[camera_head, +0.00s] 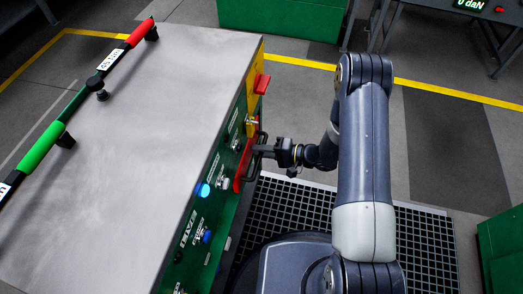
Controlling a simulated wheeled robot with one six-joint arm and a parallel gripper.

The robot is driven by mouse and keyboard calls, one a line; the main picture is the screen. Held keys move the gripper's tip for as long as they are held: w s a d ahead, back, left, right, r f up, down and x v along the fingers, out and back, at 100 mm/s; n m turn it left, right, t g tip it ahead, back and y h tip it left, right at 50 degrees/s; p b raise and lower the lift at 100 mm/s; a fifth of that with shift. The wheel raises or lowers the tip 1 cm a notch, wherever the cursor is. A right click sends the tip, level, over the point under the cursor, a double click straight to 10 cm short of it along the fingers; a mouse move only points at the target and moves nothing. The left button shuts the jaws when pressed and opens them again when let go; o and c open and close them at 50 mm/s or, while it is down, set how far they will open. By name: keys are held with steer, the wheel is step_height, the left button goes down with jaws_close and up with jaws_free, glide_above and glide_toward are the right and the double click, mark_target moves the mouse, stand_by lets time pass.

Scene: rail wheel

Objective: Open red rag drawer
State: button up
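A green cabinet with a grey metal top (140,110) fills the left of the view. A red part (242,172), which looks like the red drawer's front, shows on the cabinet's right side, seen at a steep angle. A dark handle stands out beside it. My gripper (262,150) reaches in from the right, with its fingers at the upper part of this handle. Whether the fingers touch or close around the handle is too small to tell. Most of the drawer front is hidden by the steep angle.
The cabinet's side also carries a red knob (262,84) on a yellow panel, several switches and a lit blue button (204,190). A bar with red and green grips (40,147) runs along the top's left. A black floor grating (425,240) lies at the right.

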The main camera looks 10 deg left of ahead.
steer(key=shift+c, duration=0.5)
jaws_close()
steer(key=f+b+v, duration=0.1)
steer(key=b+v, duration=0.1)
steer(key=v, duration=0.6)
steer(key=f+b+v, duration=0.2)
steer(key=b+v, duration=0.1)
steer(key=v, duration=0.5)
steer(key=shift+d+f, duration=0.2)
steer(key=shift+d, duration=0.45)
steer(key=shift+o, duration=0.5)
jaws_free()
